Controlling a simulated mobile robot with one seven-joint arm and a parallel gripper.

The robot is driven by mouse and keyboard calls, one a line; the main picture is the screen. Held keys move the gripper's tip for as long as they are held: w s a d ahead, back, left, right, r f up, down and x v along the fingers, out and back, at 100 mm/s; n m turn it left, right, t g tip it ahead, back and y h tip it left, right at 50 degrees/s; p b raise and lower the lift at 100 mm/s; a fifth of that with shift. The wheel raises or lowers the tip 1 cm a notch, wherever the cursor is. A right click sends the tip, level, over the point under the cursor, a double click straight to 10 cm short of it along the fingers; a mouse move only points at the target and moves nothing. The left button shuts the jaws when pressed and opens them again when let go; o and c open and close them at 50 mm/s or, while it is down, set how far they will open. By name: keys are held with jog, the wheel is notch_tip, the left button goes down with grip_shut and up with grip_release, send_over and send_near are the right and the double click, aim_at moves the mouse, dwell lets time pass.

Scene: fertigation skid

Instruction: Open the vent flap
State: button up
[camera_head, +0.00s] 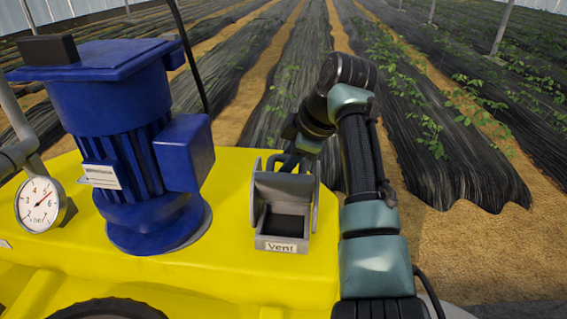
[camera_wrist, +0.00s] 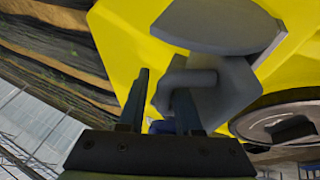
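The vent is a small grey box (camera_head: 281,245) labelled "Vent" on the yellow skid, with a dark opening at its front. Its grey flap (camera_head: 284,187) stands raised and tilted at the back of the box, between two rounded side plates. In the wrist view a grey bent handle (camera_wrist: 186,78) sticks out from the flap. My gripper (camera_wrist: 162,92) has its two dark fingers apart, one on each side of a leg of the handle. A narrow gap shows beside the left finger; I see no firm grip. In the head view my fingertips are mostly hidden behind the flap.
A large blue motor (camera_head: 125,150) stands left of the vent. A round pressure gauge (camera_head: 41,204) is at the far left. A dark round part (camera_wrist: 285,125) shows at right in the wrist view. Planted rows lie beyond the skid.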

jog(key=v, duration=1.3)
jog(key=shift+w+d, duration=0.15)
jog(key=shift+w, duration=0.3)
jog(key=shift+r, duration=0.1)
dwell(0.6)
jog(key=b+v, duration=0.3)
jog(key=v, duration=0.9)
jog(key=shift+s+d+r, duration=0.15)
jog(key=shift+d+r, duration=0.1)
jog(key=shift+r, duration=0.05)
